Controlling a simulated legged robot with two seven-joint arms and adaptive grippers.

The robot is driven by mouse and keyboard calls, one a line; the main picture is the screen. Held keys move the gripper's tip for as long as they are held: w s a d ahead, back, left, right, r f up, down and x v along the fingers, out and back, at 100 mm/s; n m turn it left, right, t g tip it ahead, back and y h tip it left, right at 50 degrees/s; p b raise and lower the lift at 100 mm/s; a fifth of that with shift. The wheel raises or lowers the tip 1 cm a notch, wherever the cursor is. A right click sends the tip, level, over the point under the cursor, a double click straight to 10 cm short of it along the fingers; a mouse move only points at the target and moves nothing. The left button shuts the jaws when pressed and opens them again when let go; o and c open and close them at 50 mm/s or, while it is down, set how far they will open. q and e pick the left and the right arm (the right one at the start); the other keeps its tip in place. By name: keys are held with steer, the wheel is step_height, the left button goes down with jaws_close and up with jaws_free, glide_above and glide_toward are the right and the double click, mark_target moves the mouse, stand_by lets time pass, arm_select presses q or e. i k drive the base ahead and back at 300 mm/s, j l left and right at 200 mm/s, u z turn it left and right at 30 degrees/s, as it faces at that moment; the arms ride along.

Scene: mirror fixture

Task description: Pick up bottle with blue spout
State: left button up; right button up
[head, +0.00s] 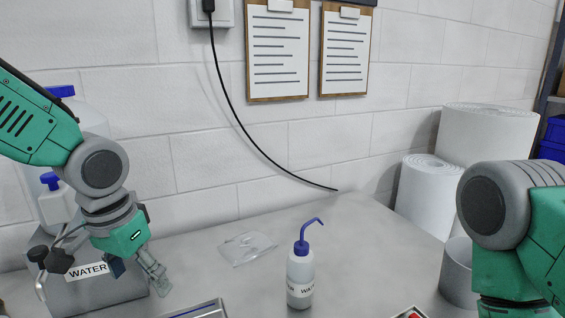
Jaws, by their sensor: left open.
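The bottle with blue spout (300,274) stands upright on the grey table, at the lower middle of the head view. It is white with a blue cap, a bent blue spout and a label that partly reads "WATER". My left gripper (155,277) is open and empty, at the left, pointing down in front of a grey box labelled "WATER" (97,293). It is well to the left of the bottle and apart from it. My right arm shows at the right edge, but its gripper is out of the frame.
A clear plastic bag (247,248) lies flat behind and left of the bottle. White containers with blue caps (57,203) stand behind my left arm. White paper rolls (428,195) stand at the back right. A grey cylinder (459,272) is beside my right arm. A black cable (262,152) hangs along the wall.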

mark_target(301, 260)
steer(key=k+l, duration=0.7)
steer(key=k, duration=0.2)
